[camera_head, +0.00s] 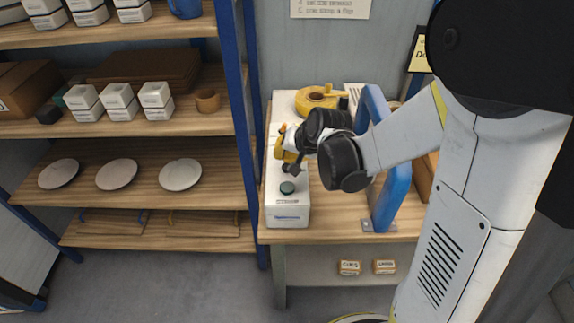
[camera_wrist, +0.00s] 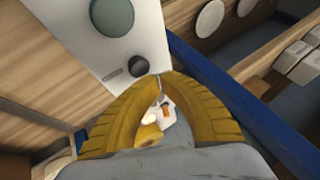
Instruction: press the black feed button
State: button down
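The black feed button (camera_wrist: 138,66) is a small dark round knob on the white top of the dryer (camera_wrist: 84,44). In the wrist view it lies just beyond and left of the fingertips of my gripper (camera_wrist: 159,80). The yellow fingers are closed together at their tips, with nothing held between them. A larger dark green round button (camera_wrist: 114,17) is farther along the same panel. In the head view my gripper (camera_head: 284,152) is over the dryer (camera_head: 288,214), behind the green button (camera_head: 287,188). I cannot tell whether the gripper touches the black button.
A blue frame (camera_head: 390,195) stands on the bench right of the dryer, close to my arm. A yellow tape roll (camera_head: 316,98) lies behind. A blue shelf post (camera_head: 240,130) rises at the left, beside shelves with white plates (camera_head: 117,174) and small boxes.

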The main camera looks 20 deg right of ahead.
aim_at(284, 164)
dwell(0.4)
jog(key=shift+f+b, duration=0.45)
jog(key=shift+b, duration=0.05)
jog(key=shift+f+b, duration=0.5)
jog(key=shift+f, duration=0.05)
dwell(0.5)
dwell(0.4)
jog(key=shift+r+p, duration=0.75)
jog(key=shift+r, duration=0.25)
notch_tip(284, 164, up, 5)
jog(key=p, duration=0.4)
dwell(0.5)
